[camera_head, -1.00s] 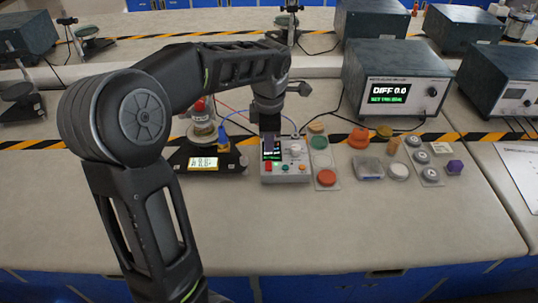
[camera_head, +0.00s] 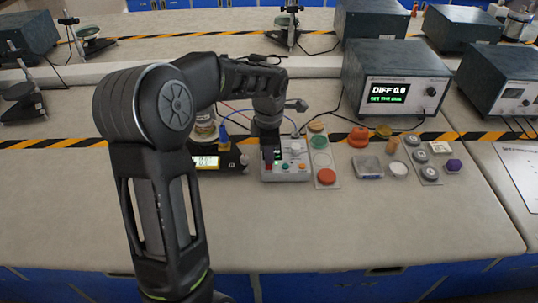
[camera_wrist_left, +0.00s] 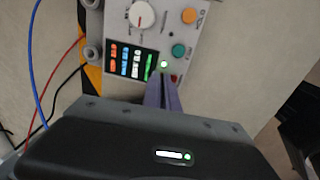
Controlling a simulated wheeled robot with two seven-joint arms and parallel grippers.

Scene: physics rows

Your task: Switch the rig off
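The rig's grey control box (camera_head: 292,172) stands on the bench, with wires at its back. In the left wrist view, its panel (camera_wrist_left: 178,48) shows a white knob (camera_wrist_left: 141,14), an orange button (camera_wrist_left: 189,15), a teal button (camera_wrist_left: 179,50), a lit green lamp (camera_wrist_left: 164,64) and a lit coloured display (camera_wrist_left: 130,62). My right gripper is out of view.
A larger meter (camera_head: 395,80) behind reads DIFF 0.0. The front bench is clear.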

